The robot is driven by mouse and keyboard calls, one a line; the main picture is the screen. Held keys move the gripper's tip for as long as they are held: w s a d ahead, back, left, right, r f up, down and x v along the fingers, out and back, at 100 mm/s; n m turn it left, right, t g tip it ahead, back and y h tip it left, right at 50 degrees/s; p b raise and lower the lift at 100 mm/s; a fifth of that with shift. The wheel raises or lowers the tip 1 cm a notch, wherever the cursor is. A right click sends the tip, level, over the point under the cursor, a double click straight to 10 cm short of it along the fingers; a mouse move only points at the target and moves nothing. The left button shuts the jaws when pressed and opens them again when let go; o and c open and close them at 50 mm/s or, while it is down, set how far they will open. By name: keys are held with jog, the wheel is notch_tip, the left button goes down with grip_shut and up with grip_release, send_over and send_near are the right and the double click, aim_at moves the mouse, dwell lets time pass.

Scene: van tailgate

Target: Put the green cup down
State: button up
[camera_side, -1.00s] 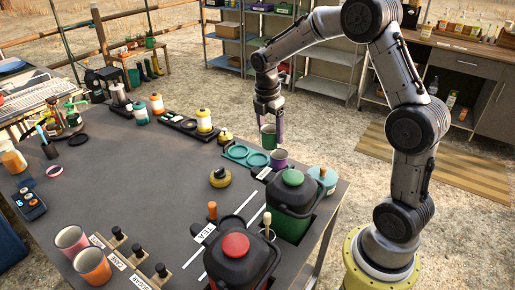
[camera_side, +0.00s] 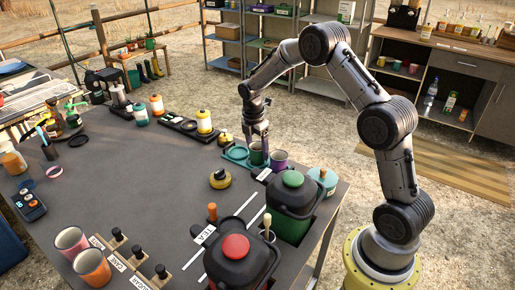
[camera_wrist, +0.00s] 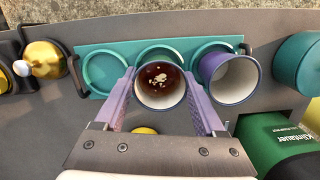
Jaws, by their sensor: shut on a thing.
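My gripper (camera_side: 257,140) is shut on the green cup (camera_side: 257,157), one purple finger on each side; the grip also shows in the wrist view (camera_wrist: 160,95). The cup is upright, with brown liquid and pale bits inside (camera_wrist: 160,80). It is over or at the middle ring of a teal tray (camera_side: 233,155) with three round rings; I cannot tell whether its base touches. In the wrist view the left ring (camera_wrist: 105,71) is empty. A purple cup (camera_wrist: 230,78) stands at the right ring, close beside my right finger; it also shows in the side view (camera_side: 279,159).
A teal lidded pot (camera_side: 323,178) is to the right. The table's middle (camera_side: 150,185) is clear.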

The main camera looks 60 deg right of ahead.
jog(key=o, duration=1.5)
jog(key=shift+f, duration=0.1)
jog(key=shift+c, duration=0.2)
